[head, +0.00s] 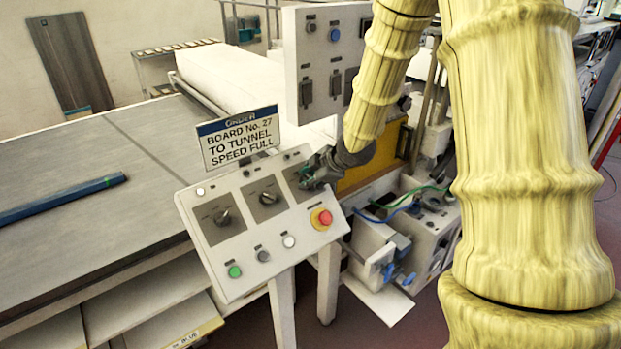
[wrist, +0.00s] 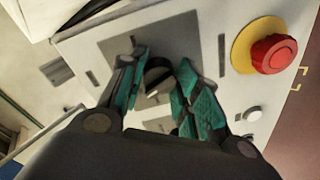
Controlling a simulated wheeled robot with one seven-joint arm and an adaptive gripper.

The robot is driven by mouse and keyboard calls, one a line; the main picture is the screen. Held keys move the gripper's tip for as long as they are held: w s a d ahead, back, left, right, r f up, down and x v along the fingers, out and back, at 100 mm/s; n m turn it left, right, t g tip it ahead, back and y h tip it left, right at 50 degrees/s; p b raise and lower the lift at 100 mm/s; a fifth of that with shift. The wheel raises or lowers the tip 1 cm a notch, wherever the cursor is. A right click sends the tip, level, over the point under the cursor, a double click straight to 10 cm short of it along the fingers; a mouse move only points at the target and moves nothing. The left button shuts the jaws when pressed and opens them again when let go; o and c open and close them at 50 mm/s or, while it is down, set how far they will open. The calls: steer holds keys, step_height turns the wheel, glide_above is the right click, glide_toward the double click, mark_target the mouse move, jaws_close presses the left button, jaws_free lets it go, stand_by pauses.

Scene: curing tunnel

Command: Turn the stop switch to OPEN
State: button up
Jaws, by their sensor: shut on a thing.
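A sloped white control panel (head: 257,252) carries three rotary switches in a row on grey plates. The left switch (head: 222,216) and the middle switch (head: 268,197) are in plain view. My gripper (head: 309,178) is at the rightmost switch and covers its knob in the head view. In the wrist view, my gripper (wrist: 164,82) has its teal finger pads on either side of the black knob (wrist: 157,74) of that switch, shut on it. The knob has a white pointer mark. The switch labels are too small to read, so I cannot tell which position it points to.
A red emergency button (head: 321,218) on a yellow ring sits close below the gripper; it also shows in the wrist view (wrist: 274,54). Green (head: 234,271), grey and white push buttons line the panel's lower edge. An order sign (head: 240,138) reads "BOARD No. 27 TO TUNNEL SPEED FULL".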

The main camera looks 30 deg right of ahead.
steer(key=o, duration=1)
steer(key=v, duration=1.2)
stand_by(0.4)
